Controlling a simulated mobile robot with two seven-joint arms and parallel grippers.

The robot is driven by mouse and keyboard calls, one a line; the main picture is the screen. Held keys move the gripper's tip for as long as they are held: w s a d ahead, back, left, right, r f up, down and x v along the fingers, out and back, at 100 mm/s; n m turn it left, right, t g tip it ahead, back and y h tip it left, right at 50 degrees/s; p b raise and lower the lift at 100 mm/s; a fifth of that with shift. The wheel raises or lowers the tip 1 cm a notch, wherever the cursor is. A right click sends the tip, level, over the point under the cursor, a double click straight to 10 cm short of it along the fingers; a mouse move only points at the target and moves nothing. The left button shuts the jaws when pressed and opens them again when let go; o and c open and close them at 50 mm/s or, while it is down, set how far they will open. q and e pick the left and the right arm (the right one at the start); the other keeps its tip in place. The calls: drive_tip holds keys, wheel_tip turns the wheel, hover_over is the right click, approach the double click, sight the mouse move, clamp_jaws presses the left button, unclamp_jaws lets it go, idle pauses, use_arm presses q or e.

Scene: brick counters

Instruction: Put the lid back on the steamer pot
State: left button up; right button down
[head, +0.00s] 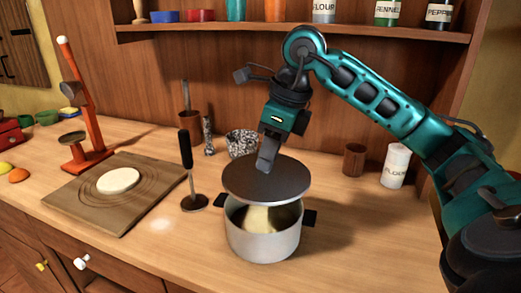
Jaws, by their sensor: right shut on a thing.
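The steamer pot (262,243) is a light metal pot with dark side handles, standing on the wooden counter. Something pale yellow (262,219) sits inside it. The round dark lid (266,187) is above the pot, slightly tilted, with a gap at the front through which the inside shows. My right gripper (267,160) comes from above and is shut at the middle of the lid, on its knob, which the fingers hide. My left gripper is not in view.
A wooden board (85,205) with a pale dough disc (118,180) lies at left. An upright masher-like tool (187,175) and a speckled bowl (243,143) stand nearby. The shelf (190,32) runs behind.

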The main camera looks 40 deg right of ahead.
sight(266, 181)
drive_tip(key=shift+w, duration=0.15)
drive_tip(key=shift+a+f, duration=0.1)
drive_tip(key=shift+f, duration=0.1)
drive_tip(key=shift+f+b, duration=0.7)
drive_tip(key=shift+b, duration=0.15)
drive_tip(key=shift+f+b, duration=2)
drive_tip(key=shift+f, duration=0.25)
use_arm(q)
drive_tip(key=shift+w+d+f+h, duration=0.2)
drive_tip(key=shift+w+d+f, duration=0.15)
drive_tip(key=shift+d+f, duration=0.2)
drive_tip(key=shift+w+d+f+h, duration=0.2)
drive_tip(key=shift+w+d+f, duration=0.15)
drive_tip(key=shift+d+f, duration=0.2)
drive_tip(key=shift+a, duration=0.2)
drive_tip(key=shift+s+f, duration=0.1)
use_arm(e)
drive_tip(key=shift+f, duration=0.2)
